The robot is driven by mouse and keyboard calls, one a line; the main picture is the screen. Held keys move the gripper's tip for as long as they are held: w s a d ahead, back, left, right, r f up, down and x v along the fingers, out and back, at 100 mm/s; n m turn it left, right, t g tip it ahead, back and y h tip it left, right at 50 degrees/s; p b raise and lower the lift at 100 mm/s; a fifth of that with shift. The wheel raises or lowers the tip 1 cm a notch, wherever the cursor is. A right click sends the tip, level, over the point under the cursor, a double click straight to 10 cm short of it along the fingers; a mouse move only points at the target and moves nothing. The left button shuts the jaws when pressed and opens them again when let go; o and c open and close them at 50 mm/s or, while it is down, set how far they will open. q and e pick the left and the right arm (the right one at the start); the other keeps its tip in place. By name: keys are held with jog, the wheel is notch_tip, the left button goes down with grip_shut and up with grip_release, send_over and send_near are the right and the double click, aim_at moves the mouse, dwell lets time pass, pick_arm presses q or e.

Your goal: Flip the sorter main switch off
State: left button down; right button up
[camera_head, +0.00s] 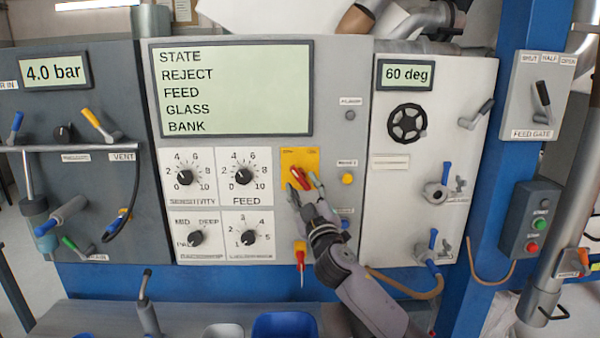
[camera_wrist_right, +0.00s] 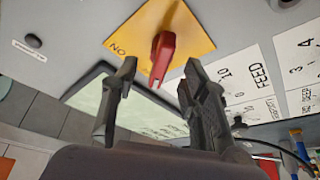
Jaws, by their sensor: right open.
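The sorter main switch is a red rotary handle (camera_head: 298,173) on a yellow plate (camera_head: 300,154) at the right of the sorter panel. In the right wrist view the red handle (camera_wrist_right: 161,56) stands out from the yellow plate (camera_wrist_right: 192,32), where part of a word beginning "NO" or "ON" shows. My right gripper (camera_head: 304,183) is at the plate with its fingers around the handle. In the right wrist view its open fingertips (camera_wrist_right: 158,78) lie on either side of the handle, with gaps visible; contact is not seen. My left gripper is not in view.
The sensitivity and feed knobs (camera_head: 243,176) sit left of the switch. A yellow button (camera_head: 347,179) is close on the right. A red-handled screwdriver-like tool (camera_head: 300,255) hangs below. The display (camera_head: 235,90) is above. A black handwheel (camera_head: 407,123) is on the right panel.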

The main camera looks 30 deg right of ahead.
aim_at(301, 181)
jog(key=shift+p+x, duration=0.35)
jog(key=shift+x, duration=1.5)
jog(key=shift+c, duration=0.2)
grip_shut()
